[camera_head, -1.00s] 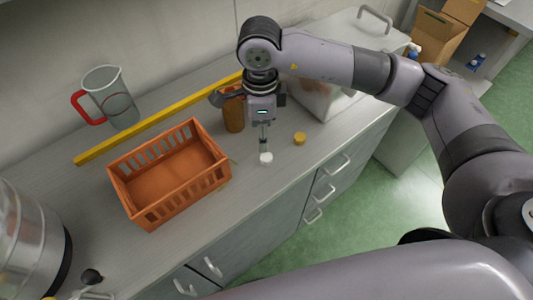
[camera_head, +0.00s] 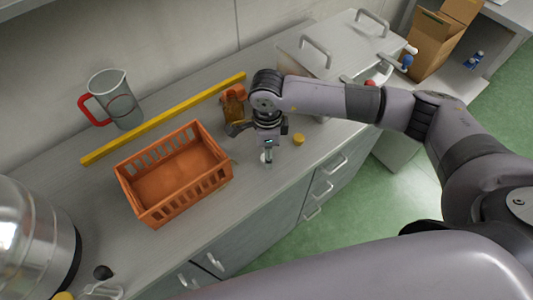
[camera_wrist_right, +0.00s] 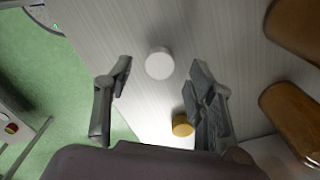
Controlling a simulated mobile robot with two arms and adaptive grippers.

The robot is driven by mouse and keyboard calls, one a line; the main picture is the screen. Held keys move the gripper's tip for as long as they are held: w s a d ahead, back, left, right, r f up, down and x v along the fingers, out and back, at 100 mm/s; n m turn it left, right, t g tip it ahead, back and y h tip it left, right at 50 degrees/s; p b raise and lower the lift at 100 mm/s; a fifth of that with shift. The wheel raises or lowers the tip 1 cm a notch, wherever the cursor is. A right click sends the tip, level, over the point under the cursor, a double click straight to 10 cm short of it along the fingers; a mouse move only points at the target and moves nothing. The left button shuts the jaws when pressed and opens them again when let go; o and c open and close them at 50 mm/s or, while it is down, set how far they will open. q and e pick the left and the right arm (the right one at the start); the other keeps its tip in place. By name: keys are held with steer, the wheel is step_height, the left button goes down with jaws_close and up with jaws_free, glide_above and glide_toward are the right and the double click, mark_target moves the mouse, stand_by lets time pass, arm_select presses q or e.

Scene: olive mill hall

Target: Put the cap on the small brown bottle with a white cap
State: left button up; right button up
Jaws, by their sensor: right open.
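The white cap (camera_head: 264,157) lies on the grey counter near its front edge; the right wrist view shows it round and flat (camera_wrist_right: 159,64). My right gripper (camera_wrist_right: 161,90) is open and empty, pointing down over the cap, which appears between and just beyond its fingertips. In the head view the gripper (camera_head: 267,157) partly covers the cap. A brown bottle (camera_head: 234,108) stands behind the gripper. The right wrist view shows two brown bottles, an upper one (camera_wrist_right: 294,27) and a lower one (camera_wrist_right: 291,116); I cannot tell which takes the white cap. My left gripper is out of view.
A yellow cap (camera_head: 299,139) lies right of the gripper. An orange crate (camera_head: 172,180) stands to the left, with a yellow strip (camera_head: 160,120) and a red-handled jug (camera_head: 115,100) behind it. A steel vessel (camera_head: 30,240) stands at the left. Bare counter lies around the white cap.

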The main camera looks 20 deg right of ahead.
steer(key=shift+a+f, duration=0.1)
steer(key=shift+f, duration=0.75)
steer(key=c, duration=0.8)
